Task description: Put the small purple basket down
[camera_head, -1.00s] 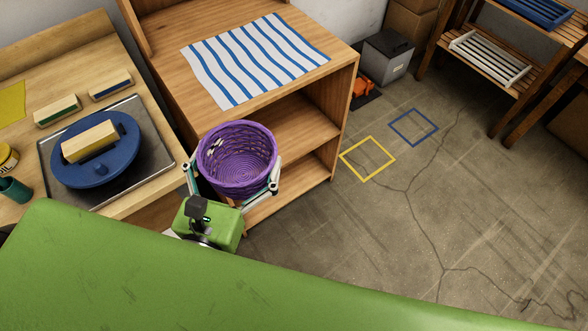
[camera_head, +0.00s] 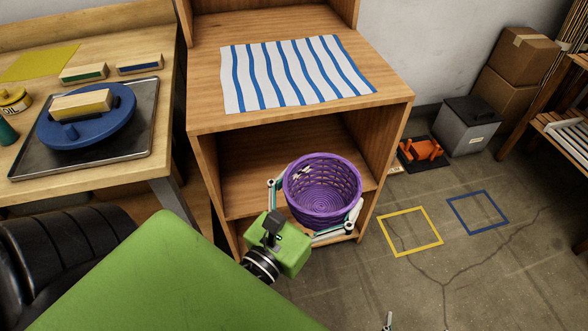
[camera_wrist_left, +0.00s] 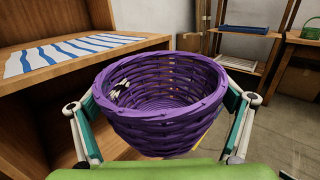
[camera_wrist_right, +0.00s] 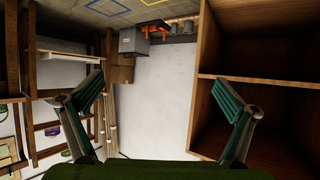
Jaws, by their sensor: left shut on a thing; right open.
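The small purple basket (camera_head: 322,196) is a woven, round, open-topped basket held upright in front of the wooden shelf unit. My left gripper (camera_head: 318,207) is shut on it, with a finger on each side. The left wrist view shows the basket (camera_wrist_left: 165,105) close up between the fingers, with a small pale item or tag inside its far wall. My right gripper (camera_wrist_right: 155,110) is open and empty in the right wrist view. In the head view only a small tip at the bottom edge may belong to it.
A blue-and-white striped cloth (camera_head: 295,75) lies on the wooden shelf unit (camera_head: 205,118). A workbench at left bears a tray (camera_head: 140,133) with a blue round object (camera_head: 85,130). Yellow (camera_head: 410,232) and blue (camera_head: 478,212) squares mark the floor. A grey bin (camera_head: 467,128) stands behind.

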